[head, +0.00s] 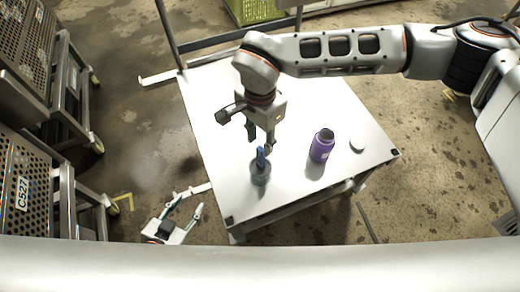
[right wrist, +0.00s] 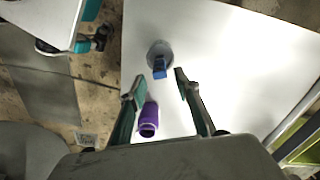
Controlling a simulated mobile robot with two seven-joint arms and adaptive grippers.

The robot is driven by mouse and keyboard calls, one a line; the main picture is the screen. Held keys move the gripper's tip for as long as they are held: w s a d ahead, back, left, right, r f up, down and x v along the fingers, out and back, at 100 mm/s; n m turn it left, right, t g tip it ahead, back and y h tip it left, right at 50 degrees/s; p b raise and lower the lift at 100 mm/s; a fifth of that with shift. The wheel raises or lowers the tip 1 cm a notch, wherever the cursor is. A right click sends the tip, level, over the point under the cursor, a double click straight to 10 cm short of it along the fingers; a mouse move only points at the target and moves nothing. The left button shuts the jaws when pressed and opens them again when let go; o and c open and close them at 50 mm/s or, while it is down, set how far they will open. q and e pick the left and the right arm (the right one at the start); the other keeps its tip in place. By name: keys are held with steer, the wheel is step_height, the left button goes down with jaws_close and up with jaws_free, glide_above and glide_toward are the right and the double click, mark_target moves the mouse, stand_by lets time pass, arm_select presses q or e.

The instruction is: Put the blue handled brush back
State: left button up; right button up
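The blue-handled brush (head: 261,154) stands upright in a round dark grey holder or base (head: 260,175) on the white table, near its front left edge. The right wrist view also shows the blue handle (right wrist: 159,67) and the grey round part (right wrist: 155,48). My right gripper (head: 261,139) is open and empty, just behind and above the brush in the head view. In the right wrist view, the handle lies just beyond the gap between its fingertips (right wrist: 160,79), apparently untouched. My left gripper (head: 184,210) is open and empty, off the table at lower left.
The white table (head: 215,110) is otherwise clear. Perforated metal carts (head: 20,190) stand at left. A green crate (head: 254,10) is at the back.

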steer(key=shift+r, duration=1.55)
